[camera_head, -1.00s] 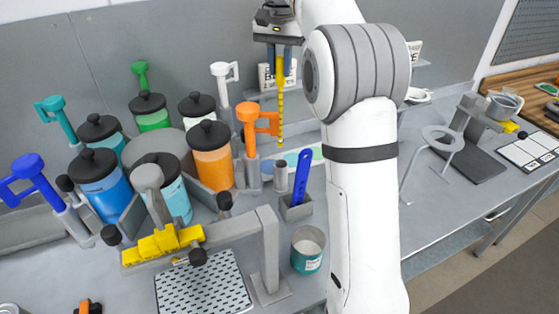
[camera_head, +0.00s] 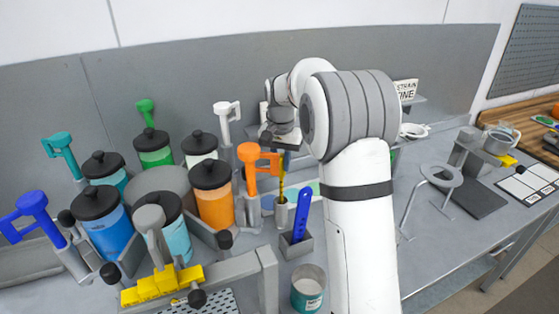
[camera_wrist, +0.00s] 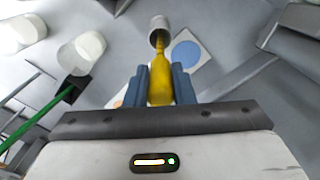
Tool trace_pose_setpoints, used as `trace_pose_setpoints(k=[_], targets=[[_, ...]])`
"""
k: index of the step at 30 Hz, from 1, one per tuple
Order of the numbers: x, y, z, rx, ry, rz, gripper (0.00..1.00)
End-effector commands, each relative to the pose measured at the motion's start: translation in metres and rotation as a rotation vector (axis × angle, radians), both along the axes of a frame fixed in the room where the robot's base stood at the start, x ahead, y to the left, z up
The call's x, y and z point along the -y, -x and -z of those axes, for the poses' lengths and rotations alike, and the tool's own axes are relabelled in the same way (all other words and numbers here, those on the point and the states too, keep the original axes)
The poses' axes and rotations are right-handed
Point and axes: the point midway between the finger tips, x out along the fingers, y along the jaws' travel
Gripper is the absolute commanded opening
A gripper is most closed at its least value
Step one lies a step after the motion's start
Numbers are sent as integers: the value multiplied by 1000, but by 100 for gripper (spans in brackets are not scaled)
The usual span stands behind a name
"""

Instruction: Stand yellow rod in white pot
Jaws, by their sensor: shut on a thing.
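The yellow rod (camera_head: 282,178) hangs about upright below my gripper (camera_head: 283,153), beside the orange crank. In the wrist view my gripper (camera_wrist: 160,74) is shut on the rod (camera_wrist: 160,88), with a blue-grey finger on each side. A small pale grey-white pot (camera_head: 281,216) stands straight under the rod. The rod's narrow far end reaches the mouth of this pot (camera_wrist: 159,23) in the wrist view. I cannot tell how far the tip is inside. The upper rod is hidden by my gripper in the head view.
Several coloured jars with black lids, such as the orange one (camera_head: 213,200), and upright cranks stand close on the left. A blue stick (camera_head: 302,214) in a grey holder (camera_head: 296,246) and an open teal-labelled tin (camera_head: 308,287) stand in front. A ring stand (camera_head: 438,178) is at right.

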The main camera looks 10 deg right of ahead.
Motion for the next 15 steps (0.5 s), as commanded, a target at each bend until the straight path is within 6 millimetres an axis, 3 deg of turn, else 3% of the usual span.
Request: trace_pose_setpoints(k=[10,11,15], targets=[[1,0,4,0,0,1,0],[1,0,4,0,0,1,23],[1,0,3,0,0,1,34]])
